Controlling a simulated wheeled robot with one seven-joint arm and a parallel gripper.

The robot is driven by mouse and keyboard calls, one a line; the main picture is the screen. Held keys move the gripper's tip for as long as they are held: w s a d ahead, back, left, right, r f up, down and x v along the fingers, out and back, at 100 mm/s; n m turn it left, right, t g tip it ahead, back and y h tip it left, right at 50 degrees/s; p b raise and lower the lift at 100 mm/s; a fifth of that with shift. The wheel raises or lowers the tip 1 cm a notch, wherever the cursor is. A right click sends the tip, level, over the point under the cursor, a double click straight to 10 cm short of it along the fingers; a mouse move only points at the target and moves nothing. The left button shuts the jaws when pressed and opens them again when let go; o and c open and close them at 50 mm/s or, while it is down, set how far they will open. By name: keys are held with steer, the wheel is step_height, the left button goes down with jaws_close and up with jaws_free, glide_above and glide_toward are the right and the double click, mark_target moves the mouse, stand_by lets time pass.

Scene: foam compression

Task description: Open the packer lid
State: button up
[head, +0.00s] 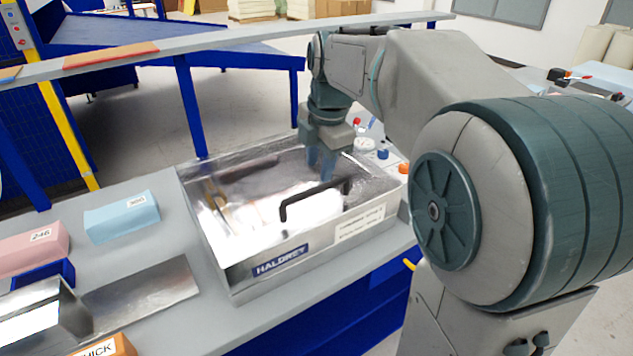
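The packer (235,275) is a shiny metal box marked HALDREY, standing on the grey bench in the middle of the head view. Its lid (235,225) looks shut and lies flat inside the rim, with bright reflections on it. A black bar handle (315,196) stands up near the lid's front edge. My gripper (321,170) points down above the lid's back right part, behind the handle and apart from it. Its two fingers show a gap and seem empty. Whether the fingertips touch the lid is hard to tell.
A blue foam block (121,217) and a pink block (35,244) lie left of the packer. A metal plate (142,294) and an orange block (108,347) lie at the front left. Small coloured controls (383,154) sit behind the packer's right side.

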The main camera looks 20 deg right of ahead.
mark_target(316, 188)
steer(key=f, duration=0.3)
steer(key=w+f, duration=0.1)
steer(key=f, duration=0.1)
steer(key=shift+a+f, duration=0.15)
steer(key=shift+f, duration=0.25)
jaws_close()
steer(key=shift+w+r, duration=0.1)
steer(key=shift+r, duration=0.05)
